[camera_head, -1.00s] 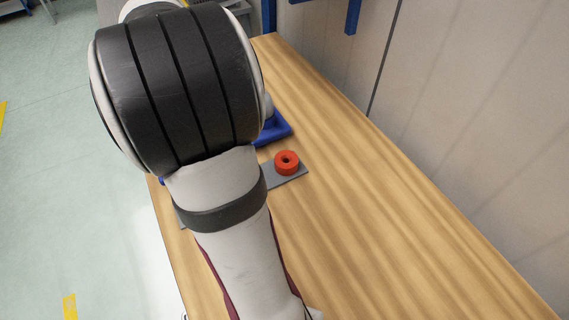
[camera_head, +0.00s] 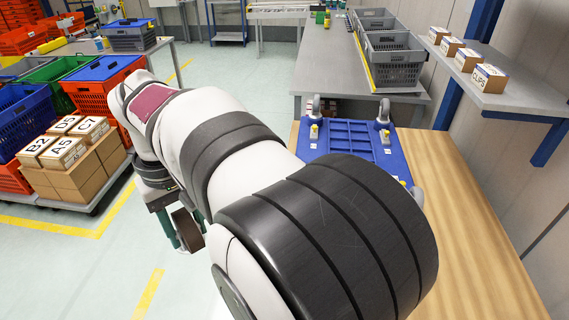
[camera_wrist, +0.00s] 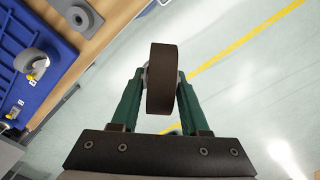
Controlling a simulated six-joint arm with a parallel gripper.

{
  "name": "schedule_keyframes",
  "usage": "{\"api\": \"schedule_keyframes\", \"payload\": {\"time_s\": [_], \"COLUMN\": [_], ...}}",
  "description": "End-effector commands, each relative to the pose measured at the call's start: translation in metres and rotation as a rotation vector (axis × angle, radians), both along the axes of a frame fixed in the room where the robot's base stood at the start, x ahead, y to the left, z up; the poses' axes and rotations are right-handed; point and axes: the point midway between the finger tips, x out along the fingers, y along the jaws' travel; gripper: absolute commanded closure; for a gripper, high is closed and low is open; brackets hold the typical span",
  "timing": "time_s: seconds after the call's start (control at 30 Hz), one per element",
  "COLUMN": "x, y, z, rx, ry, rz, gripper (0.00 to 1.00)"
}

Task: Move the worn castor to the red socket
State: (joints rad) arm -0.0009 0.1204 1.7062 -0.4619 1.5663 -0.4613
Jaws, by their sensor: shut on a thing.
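My gripper (camera_head: 187,233) is shut on the worn castor, a dark brown wheel (camera_wrist: 160,88), which also shows in the head view (camera_head: 187,228). The green fingers grip it from both sides, and it hangs over the floor, left of the wooden table. The red socket is in neither current view; my arm covers part of the table in the head view. A grey plate with a round grey piece (camera_wrist: 79,17) lies on the table in the wrist view.
A blue dolly base (camera_head: 345,140) with upright castors lies on the wooden table (camera_head: 470,230). Cardboard boxes (camera_head: 85,165) on a cart and orange totes (camera_head: 105,90) stand at left. A grey bench with grey crates (camera_head: 390,65) stands behind. Floor lies clear between.

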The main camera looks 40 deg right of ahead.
Motion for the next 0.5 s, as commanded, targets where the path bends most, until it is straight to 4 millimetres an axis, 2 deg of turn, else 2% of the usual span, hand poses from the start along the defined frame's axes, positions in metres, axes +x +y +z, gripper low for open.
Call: {"api": "schedule_keyframes", "payload": {"time_s": [0.4,0.5], "x": [0.000,0.002], "y": [-0.001,-0.011], "z": [0.000,-0.002], "rx": [0.000,0.000], "ry": [-0.001,0.000], "rz": [-0.001,-0.024], "gripper": [1.00,1.00]}}
